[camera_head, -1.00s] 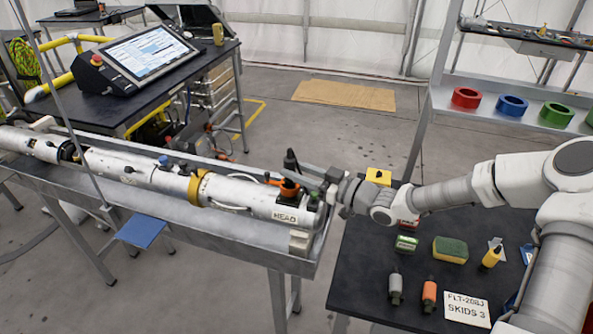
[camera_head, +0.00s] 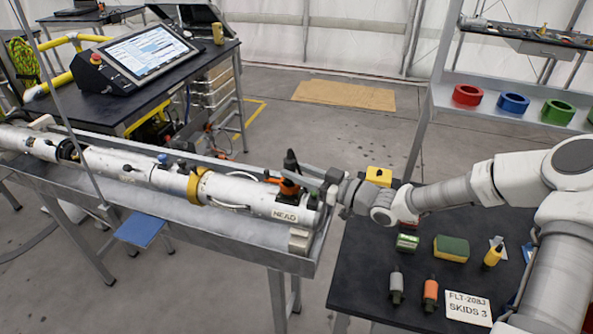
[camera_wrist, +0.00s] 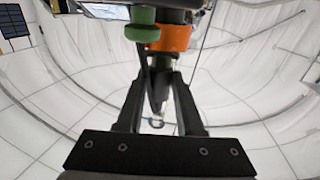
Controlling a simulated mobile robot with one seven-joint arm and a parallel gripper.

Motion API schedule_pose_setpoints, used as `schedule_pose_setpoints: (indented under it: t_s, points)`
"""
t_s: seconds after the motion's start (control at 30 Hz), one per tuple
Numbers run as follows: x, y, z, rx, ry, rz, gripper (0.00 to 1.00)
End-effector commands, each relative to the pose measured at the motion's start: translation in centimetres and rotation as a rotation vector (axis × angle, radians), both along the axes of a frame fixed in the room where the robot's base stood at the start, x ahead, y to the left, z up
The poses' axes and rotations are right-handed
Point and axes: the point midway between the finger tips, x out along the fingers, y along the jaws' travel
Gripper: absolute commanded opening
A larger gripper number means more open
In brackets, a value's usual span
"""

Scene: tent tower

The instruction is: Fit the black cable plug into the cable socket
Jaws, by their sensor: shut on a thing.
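The black cable plug (camera_head: 291,160) stands roughly upright over the end of the silver cylinder marked HEAD (camera_head: 250,197). My gripper (camera_head: 297,180) reaches in from the right and is shut on it. In the wrist view my gripper's fingers (camera_wrist: 160,75) flank the plug's tapered black body (camera_wrist: 158,88), with a small ring at its tip. An orange fitting (camera_head: 285,188), also in the wrist view (camera_wrist: 172,38), sits at the plug's other end, beside a green knob (camera_wrist: 140,24). No separate socket opening shows; the fingers and plug hide the joint, so I cannot tell how deep it sits.
The cylinder lies in a long metal trough (camera_head: 215,222). A black table (camera_head: 370,285) at right holds a green-yellow sponge (camera_head: 451,248), a grey plug-like piece (camera_head: 396,288) and an orange one (camera_head: 430,294). A console (camera_head: 148,52) stands behind at left.

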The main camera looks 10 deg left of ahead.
Motion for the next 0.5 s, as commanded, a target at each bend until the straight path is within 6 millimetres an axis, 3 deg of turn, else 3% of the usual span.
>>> schedule_pose_setpoints:
  t_s: [0.5]
  points:
    - [0.0, 0.0, -1.4, 0.001, 0.0, 0.0, 0.0]
